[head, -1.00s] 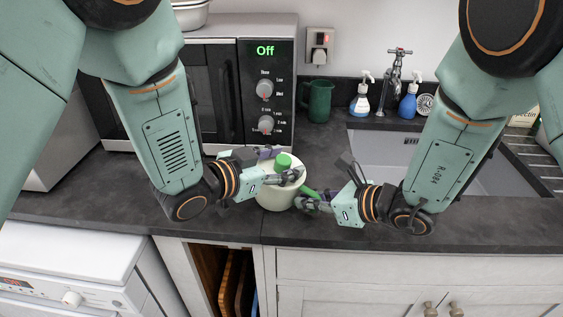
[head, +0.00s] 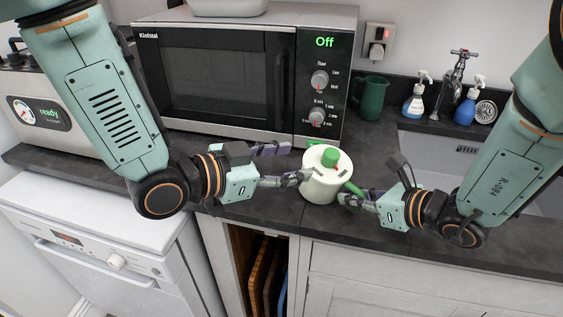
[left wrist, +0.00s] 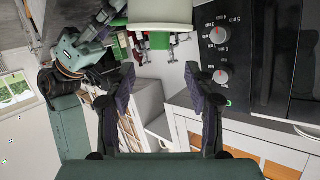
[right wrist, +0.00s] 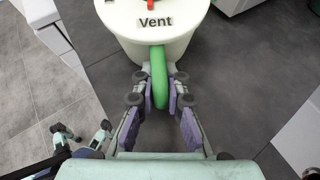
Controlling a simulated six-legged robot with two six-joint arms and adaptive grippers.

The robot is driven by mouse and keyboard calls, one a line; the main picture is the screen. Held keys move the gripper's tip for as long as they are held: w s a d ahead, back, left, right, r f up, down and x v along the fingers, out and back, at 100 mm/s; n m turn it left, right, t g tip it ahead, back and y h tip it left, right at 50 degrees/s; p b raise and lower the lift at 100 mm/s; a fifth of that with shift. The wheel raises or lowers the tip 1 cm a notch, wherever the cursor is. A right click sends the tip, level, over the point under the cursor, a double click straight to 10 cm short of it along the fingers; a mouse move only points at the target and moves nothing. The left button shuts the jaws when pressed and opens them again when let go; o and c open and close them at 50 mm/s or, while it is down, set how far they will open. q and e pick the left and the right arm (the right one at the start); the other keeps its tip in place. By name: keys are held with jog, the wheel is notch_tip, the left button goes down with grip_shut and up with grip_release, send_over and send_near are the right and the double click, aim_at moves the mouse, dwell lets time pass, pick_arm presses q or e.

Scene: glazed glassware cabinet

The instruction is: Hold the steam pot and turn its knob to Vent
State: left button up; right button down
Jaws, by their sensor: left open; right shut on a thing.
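The steam pot (head: 322,188) is a cream round pot with a green knob (head: 330,156) on top. It is at the counter's front part, before the microwave. My right gripper (right wrist: 160,95) is shut on the pot's green handle (right wrist: 158,72). In the head view the right gripper (head: 347,199) is at the pot's lower right. A "Vent" label (right wrist: 155,22) shows on the pot's top, close to a red mark (right wrist: 150,2). My left gripper (head: 297,163) is open and empty at the pot's left side, apart from the knob. The pot also shows in the left wrist view (left wrist: 160,12).
A microwave (head: 215,85) reading "Off" stands behind the pot. A green mug (head: 371,98), spray bottles (head: 418,95) and a sink (head: 430,150) are at the right. An appliance reading "ready" (head: 48,115) is at the far left. The dark counter (head: 245,212) is bare in front.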

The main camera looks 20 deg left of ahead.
aim_at(324, 160)
pick_arm(q)
jog(key=shift+s+a+r, duration=0.15)
jog(key=shift+s+a, duration=0.25)
jog(key=shift+s, duration=0.1)
jog(key=shift+h, duration=0.8)
jog(key=f, duration=0.4)
jog(key=a+f, duration=0.1)
jog(key=f, duration=0.2)
jog(key=shift+f, duration=0.1)
jog(key=shift+m+t+h, duration=0.6)
jog(key=shift+h, duration=0.3)
jog(key=shift+a+r+x, duration=0.1)
jog(key=shift+r+x, duration=0.4)
jog(key=shift+x, duration=1.6)
jog(key=shift+a+r+x, duration=0.1)
jog(key=shift+r+x, duration=0.45)
jog(key=shift+x, duration=1.6)
jog(key=shift+r+x, duration=0.5)
jog(key=shift+x, duration=1.6)
